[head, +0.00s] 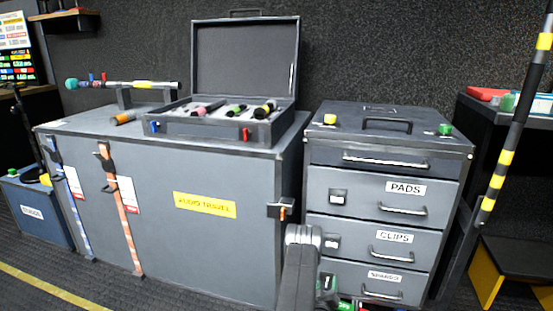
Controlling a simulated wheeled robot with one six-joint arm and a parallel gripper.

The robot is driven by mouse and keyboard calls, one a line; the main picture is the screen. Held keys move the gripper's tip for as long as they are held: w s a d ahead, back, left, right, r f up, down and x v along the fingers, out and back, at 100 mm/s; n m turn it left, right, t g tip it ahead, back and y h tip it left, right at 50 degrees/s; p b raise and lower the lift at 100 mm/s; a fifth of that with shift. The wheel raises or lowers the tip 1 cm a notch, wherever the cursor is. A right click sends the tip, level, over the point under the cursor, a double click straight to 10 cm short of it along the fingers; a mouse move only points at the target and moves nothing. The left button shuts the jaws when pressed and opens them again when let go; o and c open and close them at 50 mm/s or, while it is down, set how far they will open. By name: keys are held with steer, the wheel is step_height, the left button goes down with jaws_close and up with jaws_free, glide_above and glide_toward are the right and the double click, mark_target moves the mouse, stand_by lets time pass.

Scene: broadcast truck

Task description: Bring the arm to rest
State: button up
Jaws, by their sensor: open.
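Part of my own arm (300,262) rises from the bottom edge of the head view, a dark grey link with a rounded lighter joint at its top. It stands in front of the gap between the large grey case and the drawer unit and hides part of both. I cannot make out my gripper's fingers anywhere in the view, and I see nothing held.
The grey case (160,235) labelled "AUDIO TRAVEL" carries an open microphone case (215,130) and a boom pole (130,84). The drawer unit (388,190) is shut. A striped pole (505,150) leans at right. A blue bin (38,222) stands at left.

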steer(key=m, duration=0.7)
steer(key=shift+s, duration=0.4)
steer(key=shift+a, duration=0.1)
